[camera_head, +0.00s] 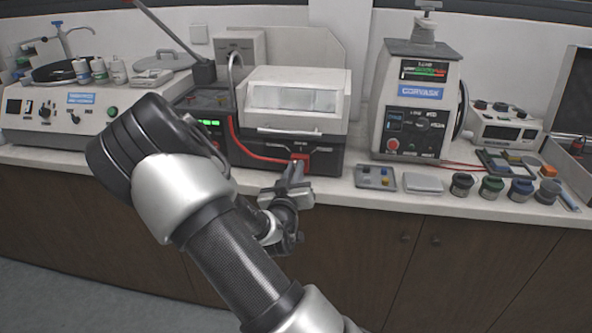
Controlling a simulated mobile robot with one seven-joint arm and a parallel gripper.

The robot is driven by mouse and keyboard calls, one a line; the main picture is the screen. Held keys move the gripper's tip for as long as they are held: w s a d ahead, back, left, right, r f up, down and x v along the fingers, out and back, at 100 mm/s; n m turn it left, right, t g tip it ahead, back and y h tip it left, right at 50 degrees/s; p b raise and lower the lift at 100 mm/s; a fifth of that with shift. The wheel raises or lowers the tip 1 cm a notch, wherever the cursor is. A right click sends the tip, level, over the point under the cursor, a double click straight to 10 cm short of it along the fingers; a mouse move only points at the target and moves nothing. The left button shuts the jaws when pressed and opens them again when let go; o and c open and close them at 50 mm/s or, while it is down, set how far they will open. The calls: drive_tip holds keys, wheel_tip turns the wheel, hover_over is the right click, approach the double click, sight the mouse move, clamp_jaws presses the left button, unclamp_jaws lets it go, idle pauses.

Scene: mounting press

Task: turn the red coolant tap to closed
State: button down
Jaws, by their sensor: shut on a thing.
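The red coolant tap (300,157) is a small red piece low on the front of the machine with the clear-windowed lid (294,98). A red hose (255,155) runs to it from the left. My gripper (297,168) reaches up from below the bench edge, with its fingertips at the tap. It is shut on the tap, which it partly hides. The exact angle of the tap is too small to tell.
The mounting press (411,100) stands to the right. A small tray (374,177), a grey pad (422,183) and several lidded jars (491,187) line the bench's front edge. A polisher (60,110) stands at left. Cabinet doors (460,265) lie below.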

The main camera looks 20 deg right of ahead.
drive_tip(key=n, duration=0.5)
drive_tip(key=shift+w+a+f, duration=0.1)
drive_tip(key=shift+a+f, duration=0.15)
drive_tip(key=shift+f, duration=0.05)
drive_tip(key=shift+p, duration=0.3)
drive_tip(key=c, duration=1.8)
unclamp_jaws()
drive_tip(key=p+v, duration=0.4)
drive_tip(key=v, duration=1.3)
drive_tip(key=shift+a+p, duration=0.2)
drive_tip(key=shift+p, duration=0.1)
